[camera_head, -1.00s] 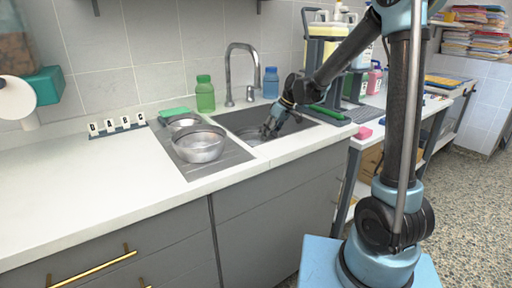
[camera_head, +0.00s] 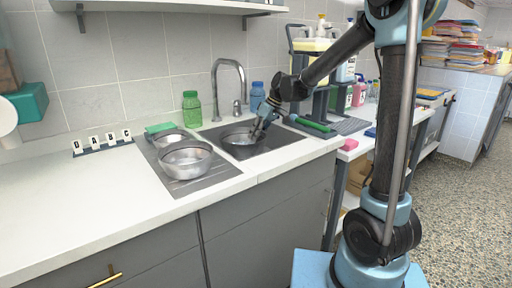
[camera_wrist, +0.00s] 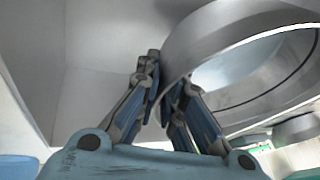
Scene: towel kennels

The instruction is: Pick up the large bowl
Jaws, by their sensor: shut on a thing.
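A metal bowl (camera_head: 240,146) is at the sink, its rim near the level of the counter. It fills the upper right of the wrist view (camera_wrist: 215,50). My gripper (camera_head: 258,133) is shut on the rim of this bowl; its fingers (camera_wrist: 168,92) pinch the bowl's wall in the wrist view. Another metal bowl (camera_head: 185,160) stands on the drainboard left of the sink, with a smaller-looking one (camera_head: 168,138) behind it. I cannot tell for sure which bowl is the largest.
A tall faucet (camera_head: 214,92) rises behind the sink, between a green bottle (camera_head: 191,108) and a blue bottle (camera_head: 257,97). A dark rack (camera_head: 325,95) with jugs stands at the right. Letter tiles (camera_head: 103,143) sit on the left counter; the counter's front is clear.

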